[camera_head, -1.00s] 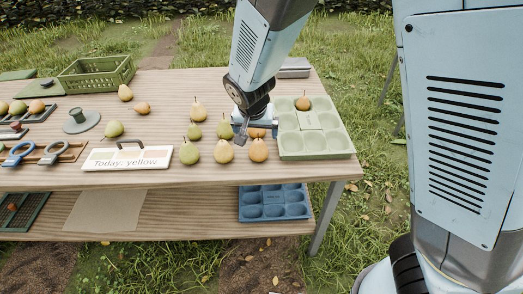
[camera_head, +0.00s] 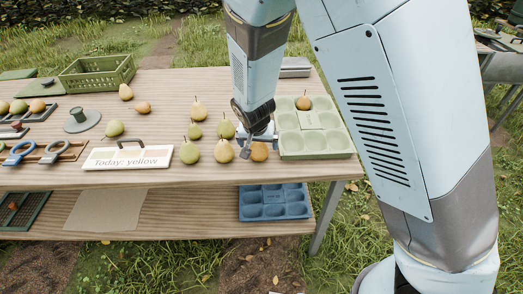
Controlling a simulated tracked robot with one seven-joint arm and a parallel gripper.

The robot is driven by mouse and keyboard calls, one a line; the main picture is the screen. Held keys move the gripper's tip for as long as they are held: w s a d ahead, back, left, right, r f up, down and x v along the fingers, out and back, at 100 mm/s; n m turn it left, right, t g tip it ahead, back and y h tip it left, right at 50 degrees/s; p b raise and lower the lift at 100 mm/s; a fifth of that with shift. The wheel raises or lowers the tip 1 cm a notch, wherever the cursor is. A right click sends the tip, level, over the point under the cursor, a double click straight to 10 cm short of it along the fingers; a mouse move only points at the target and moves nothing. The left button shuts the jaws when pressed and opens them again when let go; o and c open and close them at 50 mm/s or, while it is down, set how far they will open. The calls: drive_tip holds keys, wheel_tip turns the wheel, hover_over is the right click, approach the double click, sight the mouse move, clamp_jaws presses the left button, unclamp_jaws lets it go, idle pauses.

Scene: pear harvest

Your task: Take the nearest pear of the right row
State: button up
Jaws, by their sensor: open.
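Pears stand in short rows on the wooden table. The nearest pear of the right row (camera_head: 260,152) is orange-yellow and sits at the front, left of the pale green tray. My gripper (camera_head: 247,148) is open and points down at this pear's left side, partly covering its top. I cannot tell whether the fingers touch it. Beside it on the left stand a yellow pear (camera_head: 224,151) and a green pear (camera_head: 190,153). Behind these are a green pear (camera_head: 226,129), another green pear (camera_head: 194,131) and a yellow pear (camera_head: 198,110). Pears farther back in the right row are hidden by my arm.
The pale green tray (camera_head: 290,148) has one pear (camera_head: 303,103) in a back cup. A "Today: yellow" sign (camera_head: 128,157) stands at the front left. A green crate (camera_head: 97,73) is at the back. A blue tray (camera_head: 273,202) lies on the lower shelf.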

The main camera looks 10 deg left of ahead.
sight(259, 149)
drive_tip(key=shift+x, duration=2.5)
drive_tip(key=shift+s, duration=0.1)
drive_tip(key=c, duration=1.2)
